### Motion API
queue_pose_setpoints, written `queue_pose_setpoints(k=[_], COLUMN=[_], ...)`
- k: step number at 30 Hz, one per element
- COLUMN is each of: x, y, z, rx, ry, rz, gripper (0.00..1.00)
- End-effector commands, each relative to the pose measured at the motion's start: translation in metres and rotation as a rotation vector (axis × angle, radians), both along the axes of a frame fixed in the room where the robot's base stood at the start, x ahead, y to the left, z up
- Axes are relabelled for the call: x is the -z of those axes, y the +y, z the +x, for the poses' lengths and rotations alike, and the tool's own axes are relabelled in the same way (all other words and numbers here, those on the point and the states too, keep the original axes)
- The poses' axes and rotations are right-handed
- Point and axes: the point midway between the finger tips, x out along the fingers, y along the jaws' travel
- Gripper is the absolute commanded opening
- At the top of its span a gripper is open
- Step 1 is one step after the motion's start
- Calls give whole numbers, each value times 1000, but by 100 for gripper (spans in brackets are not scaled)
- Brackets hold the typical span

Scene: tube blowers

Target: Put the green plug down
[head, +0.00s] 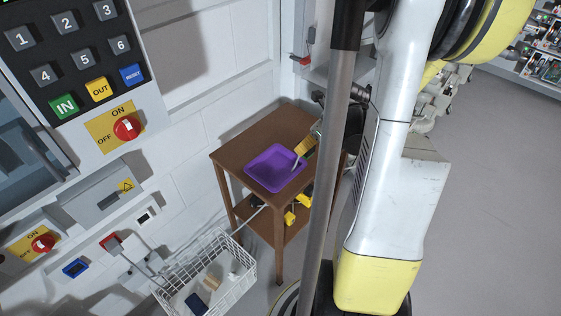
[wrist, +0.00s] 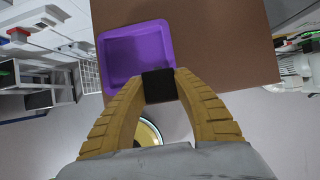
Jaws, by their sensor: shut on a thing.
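My gripper (wrist: 158,78) has two yellow fingers that meet at their tips around a small dark block (wrist: 158,90). No green shows on this block, so I cannot tell from its colour that it is the green plug. In the head view my gripper (head: 298,163) hangs over the right part of a purple tray (head: 262,180), fingers pointing down and left. The tray lies on a brown table (head: 235,155); it also shows in the wrist view (wrist: 135,50), just beyond the fingertips. My arm hides part of the table. No other green plug is visible.
A white wire basket (head: 245,270) with small items stands at the lower left of the table. Yellow items (head: 290,218) lie on the table's lower shelf. A wall panel with keypad and red switches (head: 127,128) is at the left. Bare tabletop (wrist: 225,45) lies right of the tray.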

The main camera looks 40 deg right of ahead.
Motion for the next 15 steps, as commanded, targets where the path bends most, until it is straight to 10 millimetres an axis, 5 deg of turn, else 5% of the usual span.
queue_pose_setpoints(k=[7, 15], x=[40, 54], y=[18, 24], z=[58, 78], rx=[-7, -5], ry=[0, 2], rz=[0, -1], gripper=[0, 0])
